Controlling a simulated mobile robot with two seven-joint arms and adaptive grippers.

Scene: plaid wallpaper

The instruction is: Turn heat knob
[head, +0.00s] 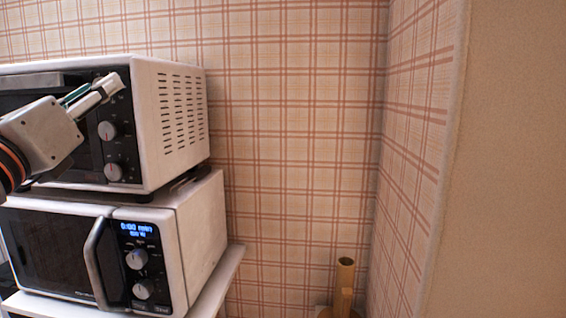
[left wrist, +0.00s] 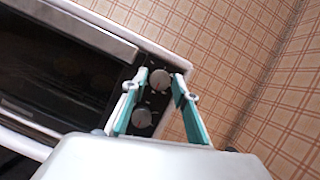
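A white toaster oven (head: 170,118) with a black control panel stands on a microwave. Its panel shows a middle knob (head: 107,130) and a lower knob (head: 113,172); my left gripper covers the panel's upper part. I cannot read which knob is for heat. My left gripper (head: 108,87) is in front of the panel's top, above the middle knob. In the left wrist view my left gripper (left wrist: 159,76) is open, its fingers apart with nothing held. There, one knob (left wrist: 160,79) shows between the fingertips and another knob (left wrist: 142,117) nearer the palm. My right gripper is out of view.
The white microwave (head: 200,235) below has a lit display, two knobs (head: 137,259) and a protruding door handle (head: 98,265). It stands on a white shelf (head: 232,262). A tan cylindrical object (head: 345,280) is at the bottom right. Plaid walls close the back and right.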

